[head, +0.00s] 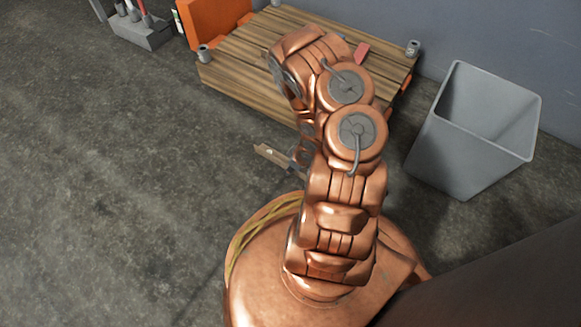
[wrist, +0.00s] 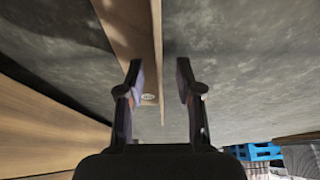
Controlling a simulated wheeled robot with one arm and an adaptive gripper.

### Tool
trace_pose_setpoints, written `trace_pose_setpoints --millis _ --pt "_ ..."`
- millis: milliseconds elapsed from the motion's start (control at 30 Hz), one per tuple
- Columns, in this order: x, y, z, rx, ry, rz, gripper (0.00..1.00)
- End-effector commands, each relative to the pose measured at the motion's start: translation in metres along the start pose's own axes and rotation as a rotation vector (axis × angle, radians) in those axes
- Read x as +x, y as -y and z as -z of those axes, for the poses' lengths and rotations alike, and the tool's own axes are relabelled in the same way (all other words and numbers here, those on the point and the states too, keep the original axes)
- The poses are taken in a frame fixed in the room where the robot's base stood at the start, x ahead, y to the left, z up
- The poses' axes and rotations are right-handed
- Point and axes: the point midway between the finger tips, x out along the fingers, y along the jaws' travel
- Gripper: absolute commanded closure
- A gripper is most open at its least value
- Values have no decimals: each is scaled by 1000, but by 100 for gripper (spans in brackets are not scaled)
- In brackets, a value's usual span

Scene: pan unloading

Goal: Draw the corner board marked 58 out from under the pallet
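The corner board (head: 272,154) is a light brown L-shaped strip. In the head view, its end shows on the floor in front of the wooden pallet (head: 245,75), and my arm hides the rest. In the wrist view, the corner board (wrist: 128,30) runs down from the top, with a small pale oval mark near its end, too small to read. My gripper (wrist: 160,82) is open at that end. One upright flange of the board stands between the fingers, with a clear gap to the right finger. The left finger overlaps the other flange; contact cannot be told.
A grey bin (head: 477,125) stands right of the pallet. A red block (head: 361,53) lies on the pallet. An orange panel (head: 215,20) and a grey tool caddy (head: 143,32) stand at the back left. A blue crate (wrist: 258,151) shows at lower right. The left floor is clear.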

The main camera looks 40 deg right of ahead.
Motion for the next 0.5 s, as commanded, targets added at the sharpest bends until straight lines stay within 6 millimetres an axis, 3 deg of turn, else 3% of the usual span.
trace_pose_setpoints --millis 500 --pt "-56 0 0 2 0 -1 65"
